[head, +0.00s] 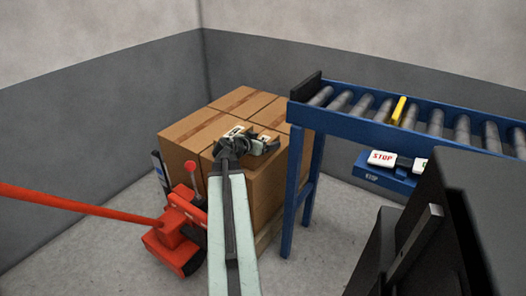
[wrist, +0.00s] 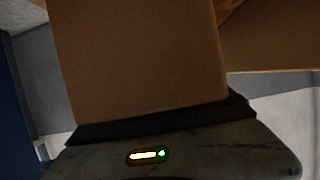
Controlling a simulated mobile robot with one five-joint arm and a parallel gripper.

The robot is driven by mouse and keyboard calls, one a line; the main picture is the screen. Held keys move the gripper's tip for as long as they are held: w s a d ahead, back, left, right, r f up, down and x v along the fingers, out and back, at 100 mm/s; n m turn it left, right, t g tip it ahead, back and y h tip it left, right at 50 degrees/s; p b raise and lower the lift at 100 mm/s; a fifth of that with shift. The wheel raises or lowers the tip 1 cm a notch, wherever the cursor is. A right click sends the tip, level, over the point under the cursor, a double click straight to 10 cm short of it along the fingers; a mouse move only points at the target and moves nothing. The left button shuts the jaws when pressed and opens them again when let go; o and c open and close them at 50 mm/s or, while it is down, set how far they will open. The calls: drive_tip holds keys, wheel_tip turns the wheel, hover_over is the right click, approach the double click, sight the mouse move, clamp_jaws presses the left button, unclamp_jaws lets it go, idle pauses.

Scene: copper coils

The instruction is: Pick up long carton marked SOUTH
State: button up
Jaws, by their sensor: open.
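Brown cartons (head: 205,130) stand stacked in a block left of the roller conveyor, with tape seams on top. No SOUTH marking is readable on any of them, so I cannot tell which is the long carton. My gripper (head: 262,146) is open at the near right part of the stack and covers some of the carton tops. In the wrist view a plain brown carton face (wrist: 145,60) fills the middle, close in front of the dark gripper body. I cannot tell whether the jaws touch it.
A blue roller conveyor (head: 350,122) stands right of the stack, with a yellow piece (head: 399,110) on it. A white STOP-marked item (head: 383,158) sits on a blue ledge below. A red pallet truck (head: 175,235) stands at front left. Grey walls (head: 90,125) enclose the corner.

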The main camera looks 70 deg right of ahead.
drive_tip(key=shift+a, duration=0.1)
drive_tip(key=c, duration=1.9)
drive_tip(key=shift+r, duration=0.1)
wheel_tip(320, 180, up, 10)
drive_tip(key=p, duration=1)
drive_tip(key=shift+w+r, duration=0.1)
drive_tip(key=shift+r, duration=0.1)
